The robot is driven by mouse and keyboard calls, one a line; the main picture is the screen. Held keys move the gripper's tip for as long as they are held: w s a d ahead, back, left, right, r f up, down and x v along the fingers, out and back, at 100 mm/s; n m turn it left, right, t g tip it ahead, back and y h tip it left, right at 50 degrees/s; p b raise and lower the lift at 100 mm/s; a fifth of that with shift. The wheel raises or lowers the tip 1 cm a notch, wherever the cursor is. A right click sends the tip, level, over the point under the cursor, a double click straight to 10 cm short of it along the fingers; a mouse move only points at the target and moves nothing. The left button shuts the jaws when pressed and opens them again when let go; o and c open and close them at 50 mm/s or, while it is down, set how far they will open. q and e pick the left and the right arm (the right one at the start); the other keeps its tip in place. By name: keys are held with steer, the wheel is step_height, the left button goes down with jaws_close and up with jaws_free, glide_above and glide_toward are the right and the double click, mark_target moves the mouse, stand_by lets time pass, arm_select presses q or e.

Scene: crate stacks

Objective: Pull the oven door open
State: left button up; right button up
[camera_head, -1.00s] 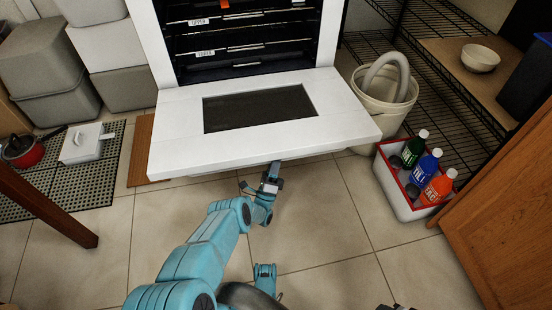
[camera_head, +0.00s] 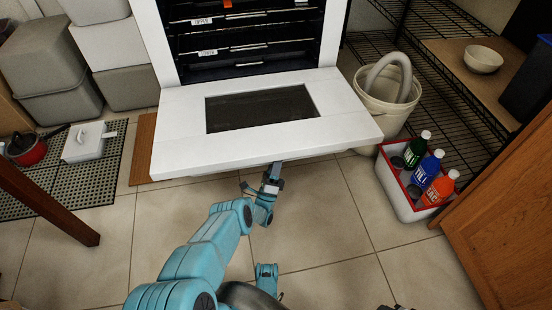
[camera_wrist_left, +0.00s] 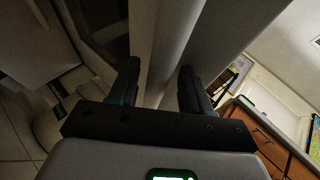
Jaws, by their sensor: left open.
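The white oven door (camera_head: 345,125) is folded down, close to level, with its dark window (camera_head: 260,108) facing up. The oven (camera_head: 148,42) behind it stands open and shows its dark inside with several racks. My left gripper (camera_head: 275,172) is at the door's front edge, near the middle and just below it. In the left wrist view my left gripper (camera_wrist_left: 158,88) has its two dark fingers apart, with a pale bar-like part (camera_wrist_left: 166,50) running between them. Whether the fingers touch it I cannot tell. The door's handle is mostly hidden under the edge in the head view.
A cream bucket (camera_head: 385,108) with a grey hose stands right of the door. A crate (camera_head: 400,195) of bottles is in front of it. A wooden cabinet (camera_head: 515,210) is at right, a wooden table leg (camera_head: 45,205) at left. Tiled floor before the door is clear.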

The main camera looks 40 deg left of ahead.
arm_select(q)
steer(key=v, duration=0.6)
steer(key=shift+s+f, duration=0.3)
